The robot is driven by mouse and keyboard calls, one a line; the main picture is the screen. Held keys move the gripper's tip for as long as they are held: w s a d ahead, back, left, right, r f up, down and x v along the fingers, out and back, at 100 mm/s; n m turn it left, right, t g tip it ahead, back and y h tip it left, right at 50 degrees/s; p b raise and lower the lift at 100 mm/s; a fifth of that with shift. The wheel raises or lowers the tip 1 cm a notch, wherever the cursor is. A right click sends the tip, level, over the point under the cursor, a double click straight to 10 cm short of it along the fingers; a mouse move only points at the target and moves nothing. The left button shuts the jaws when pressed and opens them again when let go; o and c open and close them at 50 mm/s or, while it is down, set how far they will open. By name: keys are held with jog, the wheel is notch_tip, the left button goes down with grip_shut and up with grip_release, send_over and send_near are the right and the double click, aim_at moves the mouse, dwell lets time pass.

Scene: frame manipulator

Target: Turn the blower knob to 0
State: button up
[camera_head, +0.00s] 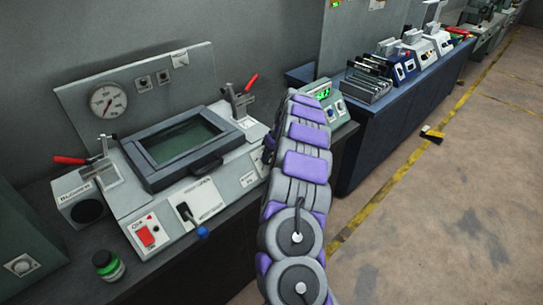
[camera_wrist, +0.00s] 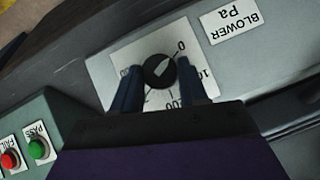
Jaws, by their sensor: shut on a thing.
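The blower knob (camera_wrist: 159,72) is round and black with a pale slanted mark. It sits on a white dial plate (camera_wrist: 103,70) in the wrist view. The mark runs from lower left to upper right, roughly in line with the printed 0; I cannot tell which end points. A label reading BLOWER Pa (camera_wrist: 231,20) appears upside down beside the plate. My gripper (camera_wrist: 161,83) has a dark finger on each side of the knob and is shut on it. In the head view my grey and purple arm hides the knob and the gripper.
The machine (camera_head: 200,198) has a windowed lid (camera_head: 183,138), red-handled clamps and a gauge (camera_head: 108,100). A green box with a green display (camera_head: 321,92) stands right of my arm. A small bottle (camera_head: 108,264) is at front left. Open floor lies to the right.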

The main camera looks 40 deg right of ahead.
jog(key=shift+s+f, duration=0.15)
dwell(0.4)
jog(key=o, duration=1)
jog(key=shift+d, duration=0.1)
jog(key=shift+o, duration=0.2)
jog(key=shift+r, duration=0.4)
jog(key=p+v, duration=0.3)
jog(key=v, duration=1.3)
jog(key=shift+r+p, duration=0.3)
jog(key=shift+p, duration=0.05)
